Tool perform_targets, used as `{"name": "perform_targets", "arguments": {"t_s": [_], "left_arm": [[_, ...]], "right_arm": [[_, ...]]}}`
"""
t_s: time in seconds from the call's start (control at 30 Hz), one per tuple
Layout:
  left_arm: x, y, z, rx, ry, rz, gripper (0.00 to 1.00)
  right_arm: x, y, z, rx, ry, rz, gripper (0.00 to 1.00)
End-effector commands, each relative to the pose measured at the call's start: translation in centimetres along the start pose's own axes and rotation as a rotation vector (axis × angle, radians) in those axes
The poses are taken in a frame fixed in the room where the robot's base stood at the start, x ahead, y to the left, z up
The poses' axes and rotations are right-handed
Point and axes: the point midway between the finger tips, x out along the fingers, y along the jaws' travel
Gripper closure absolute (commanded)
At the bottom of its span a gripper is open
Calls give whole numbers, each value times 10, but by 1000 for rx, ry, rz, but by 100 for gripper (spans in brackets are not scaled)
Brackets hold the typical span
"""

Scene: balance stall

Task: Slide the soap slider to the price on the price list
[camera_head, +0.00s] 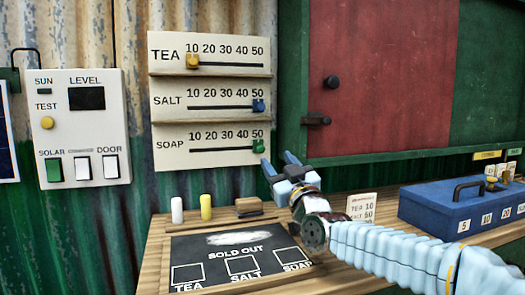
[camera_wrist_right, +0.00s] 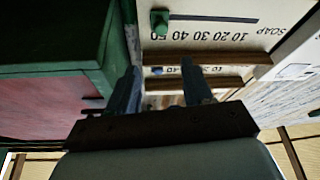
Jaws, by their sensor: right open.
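The soap slider (camera_head: 258,146) is a green knob at the right end of the slot on the SOAP board (camera_head: 205,158), under the 50. It also shows in the right wrist view (camera_wrist_right: 159,20), beside the 50. My right gripper (camera_head: 278,162) is open and empty, just below and right of the knob and apart from it. In the right wrist view my open fingers (camera_wrist_right: 160,66) point toward the boards. The price list (camera_head: 361,203) is a white card on the counter; TEA 10 and a SALT line show, and its lower part is hidden behind my right arm. My left gripper is out of view.
The yellow tea slider (camera_head: 192,62) is at 10 and the blue salt slider (camera_head: 258,105) at 50. A red and green shutter (camera_head: 385,80) with a black latch is right of the boards. A blue cash box (camera_head: 440,208) and a chalkboard (camera_head: 215,270) are on the counter.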

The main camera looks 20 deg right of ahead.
Motion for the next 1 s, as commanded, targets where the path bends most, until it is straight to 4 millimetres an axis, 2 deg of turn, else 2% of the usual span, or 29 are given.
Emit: {"name": "perform_targets", "arguments": {"t_s": [0.03, 0.2, 0.4, 0.57, 0.83, 1.0], "left_arm": [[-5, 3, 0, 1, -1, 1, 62], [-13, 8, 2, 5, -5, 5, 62], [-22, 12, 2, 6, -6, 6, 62], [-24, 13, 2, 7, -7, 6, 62], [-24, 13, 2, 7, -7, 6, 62], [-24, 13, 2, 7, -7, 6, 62]], "right_arm": [[14, -2, 4, -3, -3, -2, 50], [51, -5, 18, -3, -2, 0, 50], [82, -6, 23, -2, -1, -1, 50], [91, -6, 24, 0, 0, 0, 50], [92, -6, 25, 0, 0, 0, 50], [92, -6, 24, 0, 0, 0, 76]]}}
